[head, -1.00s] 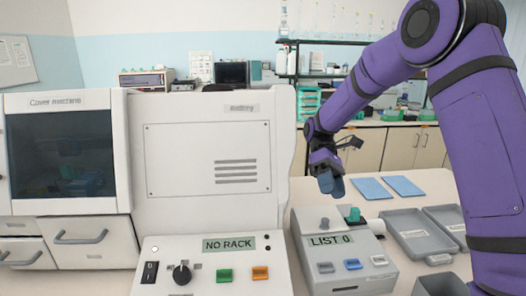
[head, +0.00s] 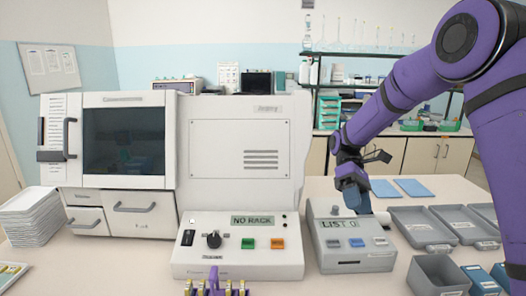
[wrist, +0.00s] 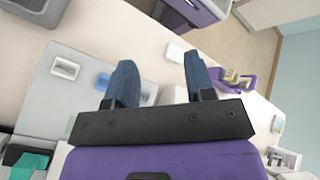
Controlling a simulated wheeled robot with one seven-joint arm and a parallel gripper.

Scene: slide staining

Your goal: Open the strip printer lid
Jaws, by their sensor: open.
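The strip printer is likely the grey sloped box (head: 350,262) reading "LIST 0", right of the larger white machine. Its front has a row of grey and blue buttons. My gripper (head: 356,205) is open and empty above the printer's rear right top, and hides part of it. I cannot make out the lid's edge or whether it is open. A green part (wrist: 30,165) shows at the lower left.
The white machine (head: 240,263) reading "NO RACK" stands close on the left. Grey trays (head: 420,240) and a grey bin (head: 437,272) are on the right. Blue mats (head: 413,187) lie behind. A purple rack (head: 214,285) is at the front edge.

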